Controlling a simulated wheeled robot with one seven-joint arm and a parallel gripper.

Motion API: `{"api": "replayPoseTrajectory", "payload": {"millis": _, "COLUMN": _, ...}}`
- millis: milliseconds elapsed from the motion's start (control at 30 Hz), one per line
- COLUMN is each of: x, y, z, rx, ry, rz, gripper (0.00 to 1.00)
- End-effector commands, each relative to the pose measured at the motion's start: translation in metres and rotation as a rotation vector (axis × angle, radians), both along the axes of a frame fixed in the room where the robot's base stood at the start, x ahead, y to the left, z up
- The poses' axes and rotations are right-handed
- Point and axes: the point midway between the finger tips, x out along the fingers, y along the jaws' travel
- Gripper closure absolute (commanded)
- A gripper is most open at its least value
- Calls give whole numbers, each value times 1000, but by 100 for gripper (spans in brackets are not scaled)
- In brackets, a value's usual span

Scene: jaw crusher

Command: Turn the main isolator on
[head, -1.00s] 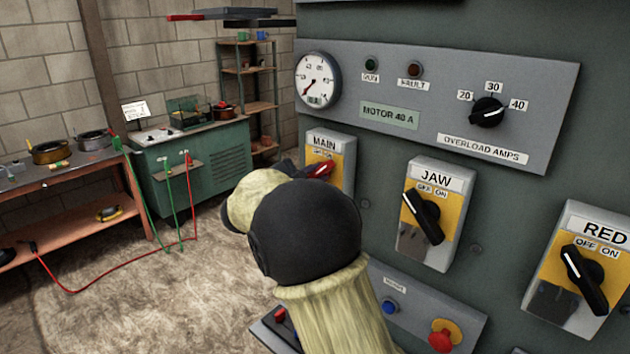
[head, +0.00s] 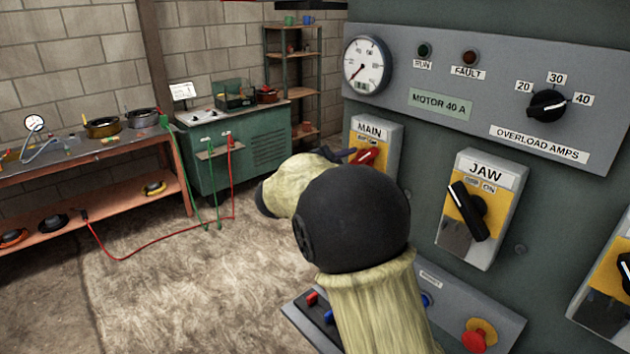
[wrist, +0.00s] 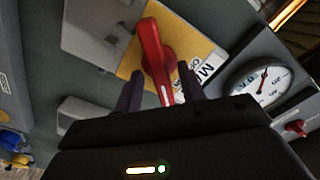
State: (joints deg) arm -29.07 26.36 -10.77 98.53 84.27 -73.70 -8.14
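The main isolator (head: 384,131) is a grey and yellow box labelled MAIN on the dark green panel, left of the JAW switch. Its red handle (head: 364,157) shows beside my arm, which hides the lower part of the box. In the wrist view the red handle (wrist: 153,58) stands between the two dark fingers of my gripper (wrist: 161,88). The fingers are apart, one on each side of the handle, with gaps visible. The OFF and ON marks are mostly hidden or too small to read.
The JAW switch (head: 480,208) with a black handle is to the right. The overload dial (head: 547,106), the gauge (head: 367,66) and two lamps are above. A red stop button (head: 475,340) is below. A workbench (head: 90,160) and open floor lie to the left.

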Motion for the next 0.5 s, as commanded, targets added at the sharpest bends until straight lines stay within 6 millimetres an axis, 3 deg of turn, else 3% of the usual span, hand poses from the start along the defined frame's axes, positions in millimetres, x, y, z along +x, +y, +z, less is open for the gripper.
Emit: {"api": "replayPoseTrajectory", "payload": {"millis": 500, "x": -60, "y": 84, "z": -2, "rx": 1, "ry": 0, "rz": 5, "gripper": 60}}
